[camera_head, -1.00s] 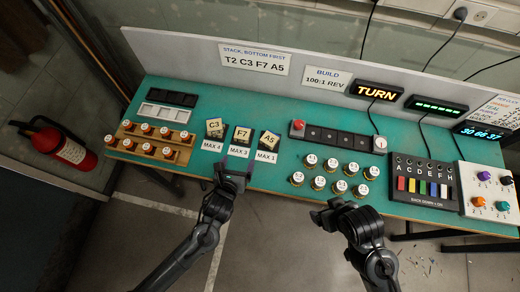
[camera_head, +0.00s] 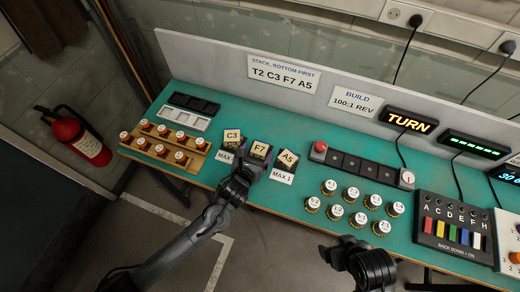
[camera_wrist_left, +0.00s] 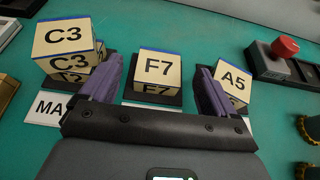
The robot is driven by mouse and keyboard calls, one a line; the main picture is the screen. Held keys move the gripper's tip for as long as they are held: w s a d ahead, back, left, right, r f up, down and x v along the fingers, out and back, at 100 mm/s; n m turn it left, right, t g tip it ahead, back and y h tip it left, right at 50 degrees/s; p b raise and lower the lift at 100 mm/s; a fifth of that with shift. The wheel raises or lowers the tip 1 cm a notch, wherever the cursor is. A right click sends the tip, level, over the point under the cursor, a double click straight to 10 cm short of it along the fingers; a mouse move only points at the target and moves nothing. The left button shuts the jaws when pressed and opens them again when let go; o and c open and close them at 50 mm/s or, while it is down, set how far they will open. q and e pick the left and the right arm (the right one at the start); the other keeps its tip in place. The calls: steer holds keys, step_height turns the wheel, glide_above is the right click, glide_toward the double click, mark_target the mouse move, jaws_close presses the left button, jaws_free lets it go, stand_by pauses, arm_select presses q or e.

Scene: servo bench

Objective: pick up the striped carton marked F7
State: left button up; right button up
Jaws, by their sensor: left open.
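The carton marked F7 (camera_head: 260,150) stands on the green bench between the C3 carton (camera_head: 232,136) and the A5 carton (camera_head: 288,157). In the left wrist view, F7 (camera_wrist_left: 160,66) is cream with a blue back edge; I cannot make out clear stripes. My left gripper (camera_head: 246,171) is open at the front of F7. In the left wrist view the jaws (camera_wrist_left: 158,72) have one purple finger on each side of F7, with gaps to it. The left finger is close to C3 (camera_wrist_left: 66,40), the right close to A5 (camera_wrist_left: 236,80). My right gripper (camera_head: 332,252) is off the bench front.
Wooden racks of round-topped pieces (camera_head: 165,142) stand left. White-topped knobs (camera_head: 352,206) and a panel with a red button (camera_head: 320,147) lie right of A5. A fire extinguisher (camera_head: 82,137) is at far left. Bare green bench lies behind the cartons.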

mark_target(261, 146)
arm_select(q)
steer(key=shift+b+x, duration=0.45)
steer(key=shift+x, duration=2.05)
steer(key=c, duration=1.1)
